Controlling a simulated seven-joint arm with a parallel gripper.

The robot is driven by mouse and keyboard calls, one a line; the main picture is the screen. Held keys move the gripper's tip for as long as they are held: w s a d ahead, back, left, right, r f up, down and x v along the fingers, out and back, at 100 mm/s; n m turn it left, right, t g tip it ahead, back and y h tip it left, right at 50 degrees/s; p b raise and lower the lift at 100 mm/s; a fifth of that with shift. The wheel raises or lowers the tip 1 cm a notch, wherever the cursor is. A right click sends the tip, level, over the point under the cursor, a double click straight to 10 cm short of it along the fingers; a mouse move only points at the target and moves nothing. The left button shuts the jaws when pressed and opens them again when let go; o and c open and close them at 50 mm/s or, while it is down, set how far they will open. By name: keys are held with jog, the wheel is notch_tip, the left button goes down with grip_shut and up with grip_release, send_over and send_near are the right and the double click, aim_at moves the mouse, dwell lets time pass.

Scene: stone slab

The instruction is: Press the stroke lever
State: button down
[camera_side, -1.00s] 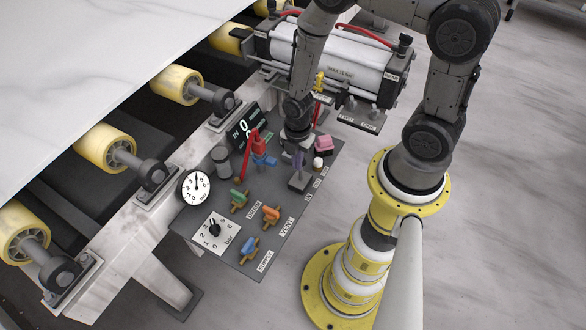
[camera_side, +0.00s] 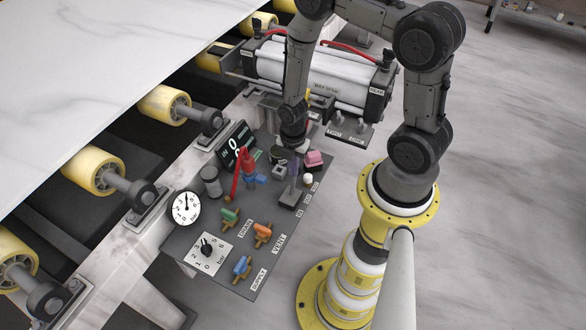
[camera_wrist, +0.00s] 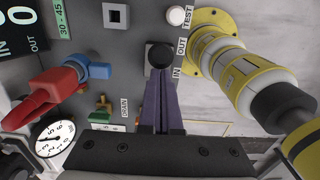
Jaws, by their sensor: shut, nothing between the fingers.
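The stroke lever appears to be the black-knobbed lever (camera_wrist: 160,55) beside the IN and OUT labels in the wrist view.
A red lever (camera_side: 236,178) on a blue fitting (camera_side: 259,180) stands left of my gripper. Green (camera_side: 229,217), orange (camera_side: 263,232) and blue valves (camera_side: 242,265) stand nearer the panel's front.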

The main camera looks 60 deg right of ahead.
jog(key=shift+d+f, duration=0.1)
jog(key=shift+d, duration=0.4)
jog(key=a+r, duration=0.2)
jog(key=a, duration=0.2)
jog(key=d+r, duration=0.6)
jog(key=r, duration=0.1)
dwell(0.3)
